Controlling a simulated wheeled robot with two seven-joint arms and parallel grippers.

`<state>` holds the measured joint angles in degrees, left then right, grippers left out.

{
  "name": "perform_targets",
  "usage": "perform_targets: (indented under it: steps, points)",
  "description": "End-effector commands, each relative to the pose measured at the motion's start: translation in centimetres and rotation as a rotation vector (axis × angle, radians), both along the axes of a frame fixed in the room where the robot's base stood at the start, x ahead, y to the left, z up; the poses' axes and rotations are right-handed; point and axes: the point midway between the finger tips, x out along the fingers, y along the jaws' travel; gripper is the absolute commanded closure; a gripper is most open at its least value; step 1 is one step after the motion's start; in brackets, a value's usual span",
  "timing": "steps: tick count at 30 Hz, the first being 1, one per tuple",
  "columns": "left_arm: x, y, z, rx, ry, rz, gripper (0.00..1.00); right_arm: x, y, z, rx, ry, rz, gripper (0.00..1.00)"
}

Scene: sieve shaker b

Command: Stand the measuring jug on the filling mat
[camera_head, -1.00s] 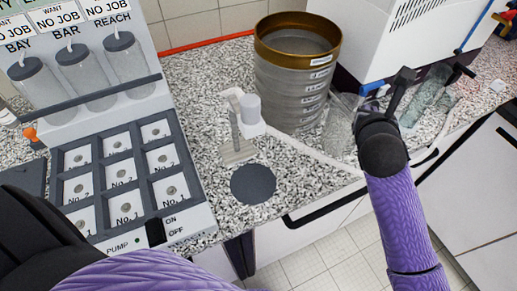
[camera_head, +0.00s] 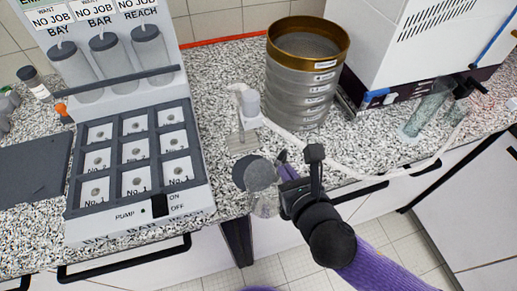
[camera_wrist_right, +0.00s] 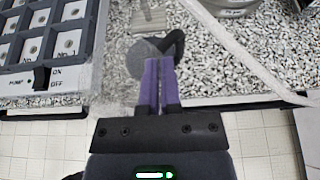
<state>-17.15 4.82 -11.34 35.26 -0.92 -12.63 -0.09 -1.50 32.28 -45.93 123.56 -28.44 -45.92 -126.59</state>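The measuring jug (camera_head: 264,195) is clear and hard to make out. In the head view it looks roughly upright, in front of and partly overlapping the filling mat (camera_head: 240,172), a dark round disc near the counter's front edge. My right gripper (camera_head: 286,166) is at the jug's right side. In the wrist view its purple fingers (camera_wrist_right: 158,75) are close together at a dark curved piece, apparently the jug's handle (camera_wrist_right: 177,45). The clear jug wall (camera_wrist_right: 112,70) shows faintly left of them, with the mat (camera_wrist_right: 142,62) beyond. The jug's height above the counter is unclear. My left gripper is out of view.
A spout stand (camera_head: 247,112) with a pale hose stands just behind the mat. The sieve stack (camera_head: 298,85) is behind it to the right. The grey pump panel (camera_head: 135,195) is on the left.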

Motion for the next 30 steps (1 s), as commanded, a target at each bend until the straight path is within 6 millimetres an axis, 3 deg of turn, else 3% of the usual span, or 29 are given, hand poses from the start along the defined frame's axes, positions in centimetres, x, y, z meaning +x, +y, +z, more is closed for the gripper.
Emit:
perform_targets:
  steps: [3,6,10,13,18,26,30]
  points:
    - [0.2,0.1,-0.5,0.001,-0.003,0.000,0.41,4.4,1.4,0.0,0.004,-0.005,-0.003,1.00]
    - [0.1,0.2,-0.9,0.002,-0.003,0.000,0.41,7.4,2.4,-0.1,0.002,-0.003,-0.003,1.00]
    - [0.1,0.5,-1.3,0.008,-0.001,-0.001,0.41,9.7,3.2,-0.1,0.001,-0.001,-0.001,1.00]
    - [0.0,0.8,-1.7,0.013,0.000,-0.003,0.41,10.1,3.3,-0.9,0.001,0.003,-0.001,1.00]
    - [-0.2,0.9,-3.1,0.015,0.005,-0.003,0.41,10.0,3.3,-3.9,0.001,0.004,0.000,1.00]
    - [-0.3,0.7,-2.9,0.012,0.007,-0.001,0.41,10.0,3.3,-3.7,-0.002,0.002,0.000,1.00]
    - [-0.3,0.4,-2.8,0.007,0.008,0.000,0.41,10.0,3.3,-3.7,-0.002,0.002,0.000,0.69]
